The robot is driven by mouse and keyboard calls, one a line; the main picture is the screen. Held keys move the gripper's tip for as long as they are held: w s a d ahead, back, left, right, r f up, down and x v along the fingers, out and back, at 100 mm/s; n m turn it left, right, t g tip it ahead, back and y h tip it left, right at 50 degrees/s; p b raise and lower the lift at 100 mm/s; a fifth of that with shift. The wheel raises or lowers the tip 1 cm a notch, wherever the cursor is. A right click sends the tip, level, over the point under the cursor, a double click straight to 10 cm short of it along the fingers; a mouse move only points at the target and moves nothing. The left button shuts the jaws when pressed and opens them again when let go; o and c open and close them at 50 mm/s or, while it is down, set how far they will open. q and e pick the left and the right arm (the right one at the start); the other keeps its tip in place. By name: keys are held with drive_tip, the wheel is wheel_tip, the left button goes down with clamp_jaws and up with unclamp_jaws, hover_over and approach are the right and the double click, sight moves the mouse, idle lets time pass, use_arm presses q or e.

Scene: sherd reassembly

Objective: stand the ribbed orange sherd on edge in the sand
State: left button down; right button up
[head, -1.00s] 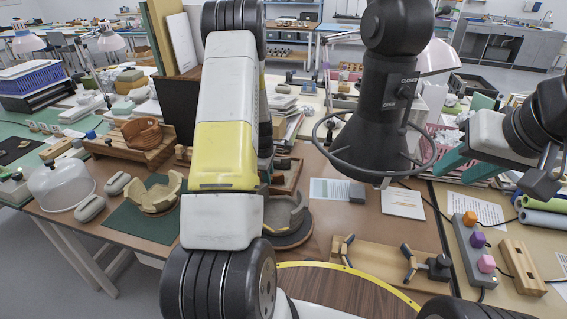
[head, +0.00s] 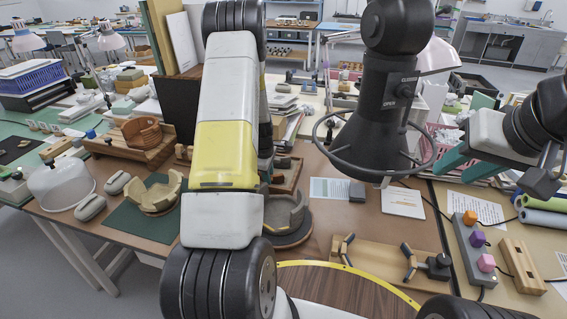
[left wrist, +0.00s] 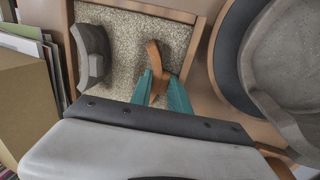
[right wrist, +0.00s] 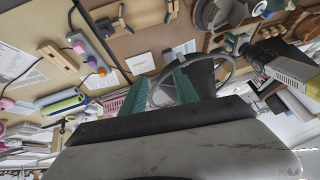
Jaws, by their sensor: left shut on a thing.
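The orange sherd (left wrist: 154,58) shows in the left wrist view as a narrow, slightly bent strip, seen edge-on over the sand (left wrist: 128,48) of a shallow wooden tray. My left gripper (left wrist: 160,84) is shut on its near end, with the teal fingers on either side. I cannot tell whether its lower edge touches or is sunk in the sand. In the head view my left arm hides this gripper and the sherd; part of the tray (head: 297,168) shows beside the arm. My right gripper (right wrist: 164,88) is open and empty, held up at the right, clear of the table.
A grey sherd (left wrist: 91,55) stands in the sand left of the orange one. A round dark stand with a grey partial vessel (left wrist: 290,70) is right of the tray. A black ring-guarded device (head: 388,120) stands between my arms. Other ribbed orange pieces (head: 142,132) rest on a wooden rack.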

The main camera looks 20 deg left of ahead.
use_arm(q)
drive_tip(key=c, duration=1.3)
unclamp_jaws()
drive_tip(key=shift+o, duration=0.7)
drive_tip(key=shift+s+f, duration=0.15)
drive_tip(key=shift+s, duration=0.05)
drive_tip(key=v, duration=0.8)
drive_tip(key=shift+w, duration=0.3)
